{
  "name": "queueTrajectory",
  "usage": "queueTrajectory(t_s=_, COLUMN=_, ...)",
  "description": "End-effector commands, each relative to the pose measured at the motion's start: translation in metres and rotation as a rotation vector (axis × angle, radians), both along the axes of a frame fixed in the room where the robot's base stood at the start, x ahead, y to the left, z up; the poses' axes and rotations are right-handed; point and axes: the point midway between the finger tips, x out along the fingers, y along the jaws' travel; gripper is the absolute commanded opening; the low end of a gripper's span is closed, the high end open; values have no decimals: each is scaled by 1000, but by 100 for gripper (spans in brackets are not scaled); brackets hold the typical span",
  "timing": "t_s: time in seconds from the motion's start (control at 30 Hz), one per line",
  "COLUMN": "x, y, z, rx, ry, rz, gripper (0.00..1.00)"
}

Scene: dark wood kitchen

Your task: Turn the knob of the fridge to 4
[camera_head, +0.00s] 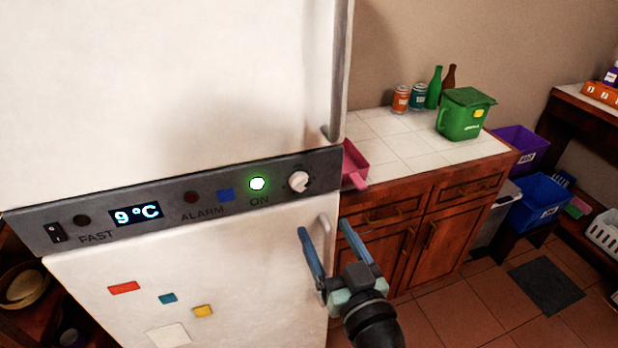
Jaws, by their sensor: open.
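The fridge (180,75) is white, with a dark grey control panel (330,168) across its middle. The knob (298,181) is white and round and sits near the panel's right end, beside the lit green ON light (258,184). The display (136,214) reads 9 °C. The numbers around the knob are too small to read. My gripper (325,228) is below and to the right of the knob, in front of the lower door's handle in the picture. Its two blue fingers are spread apart with nothing between them. It appears apart from the knob.
The upper door handle (338,70) and lower door handle (325,240) run along the fridge's right side. A tiled counter (400,150) stands to the right with a pink tray (354,164), a green bin (464,116), cans and bottles. The floor (480,300) at lower right is mostly clear.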

Motion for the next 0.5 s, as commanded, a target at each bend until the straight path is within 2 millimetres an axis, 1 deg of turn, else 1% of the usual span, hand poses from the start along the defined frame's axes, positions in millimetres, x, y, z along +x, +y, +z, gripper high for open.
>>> queueTrajectory(t_s=0.1, x=19, y=8, z=4, rx=1, ry=-1, rz=3, gripper=76)
queueTrajectory(t_s=0.4, x=71, y=24, z=3, rx=3, ry=-1, rz=1, gripper=76)
queueTrajectory(t_s=0.5, x=85, y=29, z=3, rx=2, ry=0, rz=2, gripper=76)
